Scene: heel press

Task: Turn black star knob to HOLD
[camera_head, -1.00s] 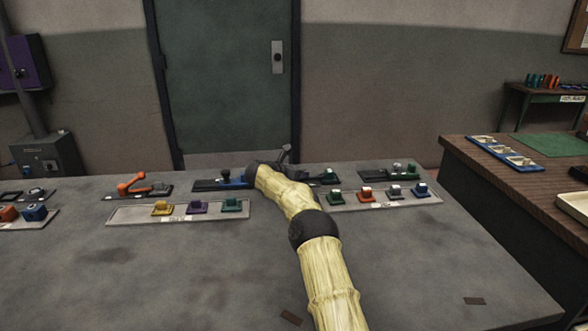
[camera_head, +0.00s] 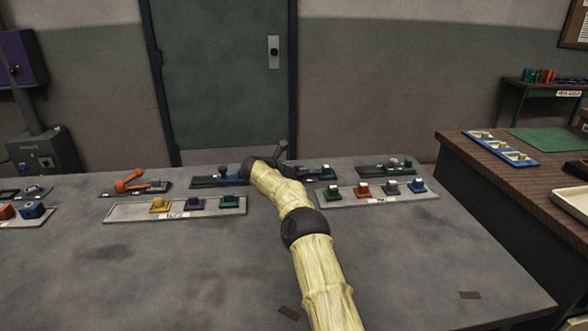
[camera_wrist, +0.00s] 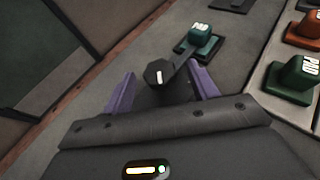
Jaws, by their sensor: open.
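A black faceted knob (camera_wrist: 159,74) with a white mark on its top shows in the wrist view. I cannot make out a HOLD label. My gripper (camera_wrist: 163,82) is open, with one purple finger on each side of the knob; I cannot tell whether either touches it. A dark bar runs from beside the knob to a teal block marked PAD (camera_wrist: 203,40). In the head view my gripper (camera_head: 281,153) is at the back of the grey table, and my arm hides most of what is under it.
Close by are a tray of colored blocks (camera_head: 328,199) at right and another tray (camera_head: 125,211) at left. A fixture with an orange lever (camera_head: 130,182) stands at back left. The front of the grey table (camera_head: 180,280) is mostly clear. A wooden bench (camera_head: 500,185) stands at right.

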